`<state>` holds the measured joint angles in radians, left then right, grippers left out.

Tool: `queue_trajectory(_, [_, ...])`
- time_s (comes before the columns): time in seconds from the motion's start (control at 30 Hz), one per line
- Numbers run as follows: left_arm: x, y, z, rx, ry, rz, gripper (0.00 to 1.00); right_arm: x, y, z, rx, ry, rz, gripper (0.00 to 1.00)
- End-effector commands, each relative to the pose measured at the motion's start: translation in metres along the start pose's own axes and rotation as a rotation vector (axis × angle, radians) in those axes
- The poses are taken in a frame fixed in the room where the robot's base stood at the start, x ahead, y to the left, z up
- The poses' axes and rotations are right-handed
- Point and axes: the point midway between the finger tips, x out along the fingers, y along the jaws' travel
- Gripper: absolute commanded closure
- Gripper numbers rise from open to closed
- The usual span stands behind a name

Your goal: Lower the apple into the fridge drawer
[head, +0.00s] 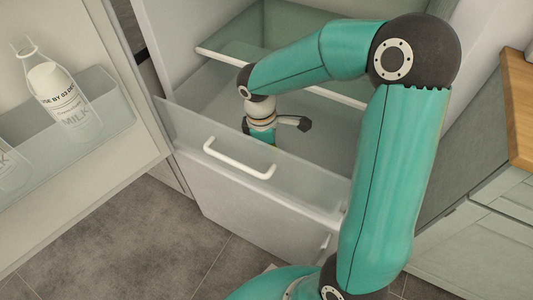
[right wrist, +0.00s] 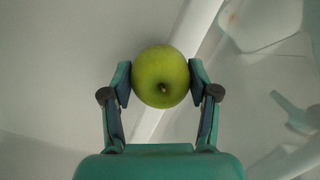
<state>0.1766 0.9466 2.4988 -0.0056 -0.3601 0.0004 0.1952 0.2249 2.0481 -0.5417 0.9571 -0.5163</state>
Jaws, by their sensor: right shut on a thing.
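A green apple (right wrist: 161,77) is between the two fingers of my right gripper (right wrist: 161,80) in the right wrist view, and both fingers touch its sides. In the head view my right gripper (head: 268,135) points down inside the open fridge drawer (head: 240,170), behind its front panel. The apple is hidden there by the drawer front and the gripper. I cannot tell how far the apple is above the drawer floor. My left gripper is not in view.
A white handle (head: 239,158) is on the drawer front. A glass shelf (head: 285,75) with a white front edge is above and behind the drawer. The open fridge door at left holds a milk bottle (head: 58,88) in a clear bin. A wooden counter (head: 519,105) is at right.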

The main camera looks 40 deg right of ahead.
Motion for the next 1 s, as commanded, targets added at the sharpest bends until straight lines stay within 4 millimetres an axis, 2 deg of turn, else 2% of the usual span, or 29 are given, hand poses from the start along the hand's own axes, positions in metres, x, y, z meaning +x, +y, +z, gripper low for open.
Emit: queue_trajectory(1.0, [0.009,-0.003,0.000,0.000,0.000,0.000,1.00,0.013,0.000,-0.002,0.000,0.000,0.000,0.77])
